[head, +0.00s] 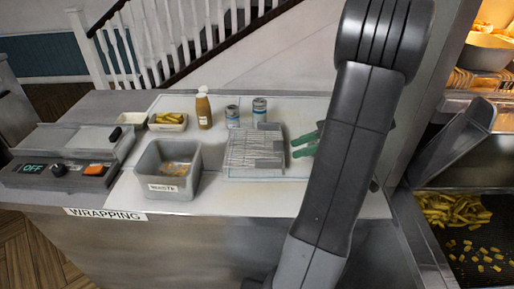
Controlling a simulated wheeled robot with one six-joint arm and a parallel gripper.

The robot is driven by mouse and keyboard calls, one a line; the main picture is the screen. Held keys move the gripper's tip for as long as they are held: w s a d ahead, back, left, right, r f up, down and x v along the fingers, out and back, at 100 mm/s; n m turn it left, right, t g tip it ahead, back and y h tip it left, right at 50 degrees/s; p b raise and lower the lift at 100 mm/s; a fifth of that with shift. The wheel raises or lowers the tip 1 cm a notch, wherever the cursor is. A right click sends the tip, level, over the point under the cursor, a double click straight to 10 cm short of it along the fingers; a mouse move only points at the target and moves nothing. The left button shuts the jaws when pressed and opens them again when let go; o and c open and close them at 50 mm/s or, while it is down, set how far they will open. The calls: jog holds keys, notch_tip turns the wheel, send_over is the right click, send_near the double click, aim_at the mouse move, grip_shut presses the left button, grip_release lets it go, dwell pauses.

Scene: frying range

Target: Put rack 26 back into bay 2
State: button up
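I cannot make out rack 26 or any label reading 26, and no bay marked 2 is legible. My arm rises across the right middle of the head view, and its upper end leaves the top of the picture. My gripper is not in view. At the right edge is the frying range, with a chip-filled section (455,212) partly cut off by the picture's edge. A raised dark metal flap or scoop (470,130) stands above it.
The wrapping counter (230,203) holds a grey waste bin (150,182), a stack of printed paper (250,150), a sauce bottle (204,112), two tins, a tray of chips (168,121) and green-handled tools (304,146) partly behind my arm. A heat-sealer-like unit (60,170) reads OFF.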

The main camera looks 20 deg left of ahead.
aim_at(262, 160)
jog(key=shift+y, duration=0.3)
jog(key=x, duration=0.4)
jog(key=p+x, duration=0.1)
jog(key=x, duration=0.6)
jog(key=shift+s+a+f+p, duration=0.1)
jog(key=shift+a+f+p, duration=0.05)
jog(key=shift+f+p, duration=0.2)
grip_shut()
